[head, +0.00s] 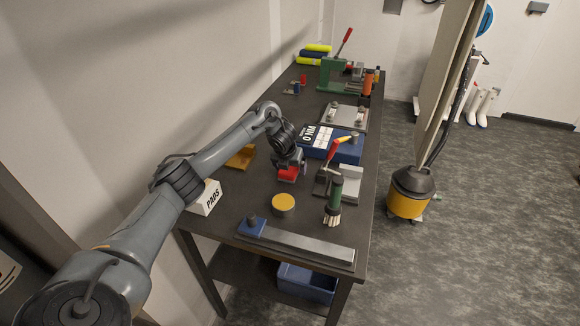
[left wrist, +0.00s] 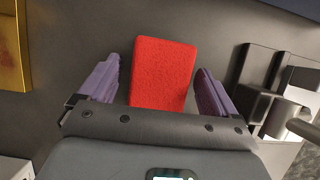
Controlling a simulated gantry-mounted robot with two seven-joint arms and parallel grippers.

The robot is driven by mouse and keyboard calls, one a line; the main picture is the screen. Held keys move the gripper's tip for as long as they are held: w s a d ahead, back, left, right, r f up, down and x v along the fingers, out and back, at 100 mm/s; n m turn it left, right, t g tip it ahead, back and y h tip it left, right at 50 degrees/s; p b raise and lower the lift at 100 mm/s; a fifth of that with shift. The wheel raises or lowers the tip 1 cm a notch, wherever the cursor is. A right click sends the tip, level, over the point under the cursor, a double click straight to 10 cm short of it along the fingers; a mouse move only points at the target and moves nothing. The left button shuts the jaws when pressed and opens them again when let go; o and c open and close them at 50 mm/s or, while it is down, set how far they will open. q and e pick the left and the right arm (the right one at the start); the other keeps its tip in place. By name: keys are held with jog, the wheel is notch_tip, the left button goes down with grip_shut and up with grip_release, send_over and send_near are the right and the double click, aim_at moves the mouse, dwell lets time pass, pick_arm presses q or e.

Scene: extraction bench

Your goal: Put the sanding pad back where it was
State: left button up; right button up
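A red rectangular pad with a rough face, which looks like the sanding pad (head: 288,174), is on the dark bench below my left gripper (head: 290,162). In the left wrist view the red pad (left wrist: 162,75) lies between the two purple fingers of the left gripper (left wrist: 158,88). The fingers are apart, with a gap on each side of the pad. I cannot tell how far above the pad the fingertips are. A white box marked PADS (head: 211,199) stands at the bench's left edge, partly behind my left arm. My right gripper is not in view.
A round yellow-topped tin (head: 283,203) stands in front of the pad. A yellow-brown tray (head: 241,158) lies left. A long metal bar (head: 305,246) lies along the front edge.

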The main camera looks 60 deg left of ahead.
pick_arm(q)
jog(key=shift+r, duration=0.15)
jog(key=shift+r, duration=0.25)
jog(key=p+v, duration=0.7)
jog(key=v, duration=0.3)
jog(key=shift+r, duration=0.15)
jog(key=shift+s+d+r+p, duration=0.25)
jog(key=shift+r+p, duration=0.15)
jog(key=shift+r, duration=0.1)
